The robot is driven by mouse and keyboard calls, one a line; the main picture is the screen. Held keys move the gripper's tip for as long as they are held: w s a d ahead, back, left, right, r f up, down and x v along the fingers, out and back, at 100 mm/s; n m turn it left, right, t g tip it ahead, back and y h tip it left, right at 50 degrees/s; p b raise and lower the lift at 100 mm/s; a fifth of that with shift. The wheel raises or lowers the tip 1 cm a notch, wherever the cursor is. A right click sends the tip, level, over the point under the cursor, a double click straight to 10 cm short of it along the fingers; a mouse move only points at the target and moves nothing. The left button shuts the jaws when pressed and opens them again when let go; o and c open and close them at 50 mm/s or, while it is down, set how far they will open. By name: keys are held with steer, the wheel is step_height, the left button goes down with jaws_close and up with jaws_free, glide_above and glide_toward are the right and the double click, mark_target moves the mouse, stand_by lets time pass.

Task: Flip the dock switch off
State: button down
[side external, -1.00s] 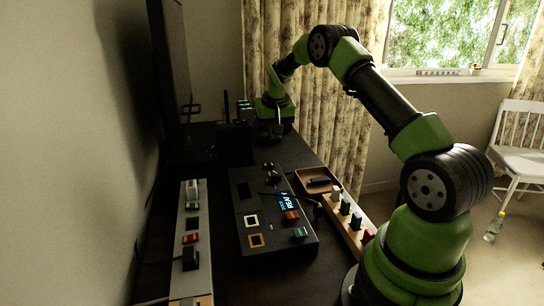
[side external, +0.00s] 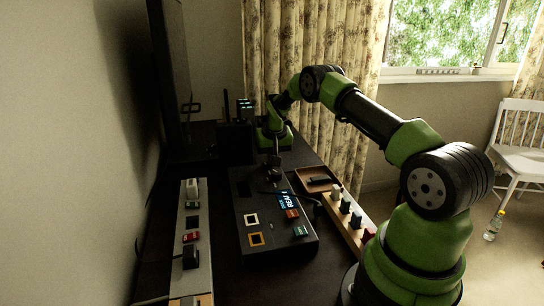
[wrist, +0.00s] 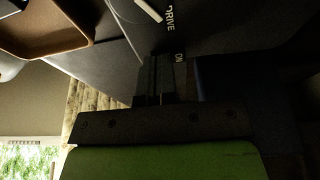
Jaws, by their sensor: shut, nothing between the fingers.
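A dark dock panel (side external: 285,245) lies on the black desk with a small lit screen (side external: 286,200), coloured square frames and red and green pieces on it. My gripper (side external: 274,168) is at the panel's far end, low over it, shut and empty. In the wrist view my shut fingers (wrist: 154,68) are over or against the dark surface, close to a printed "ON" label; "DRIVE" is printed nearby. The switch itself cannot be made out; my fingers may hide it. Whether they touch it I cannot tell.
A brown tray (side external: 309,173) and a wooden strip with several coloured blocks (side external: 343,221) lie right of the panel. A grey strip with several parts (side external: 180,225) lies to the left. A dark box (side external: 237,146) stands behind, near the curtain.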

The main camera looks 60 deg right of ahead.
steer(key=shift+s+d+f, duration=0.25)
steer(key=shift+f, duration=0.25)
steer(key=shift+w+a+r, duration=0.15)
steer(key=shift+w+a, duration=0.55)
steer(key=shift+a, duration=0.05)
steer(key=shift+r, duration=0.15)
steer(key=r, duration=0.3)
steer(key=s+d+r, duration=0.1)
steer(key=r, duration=0.1)
steer(key=shift+r, duration=0.25)
steer(key=v, duration=0.9)
steer(key=shift+s+d, duration=0.2)
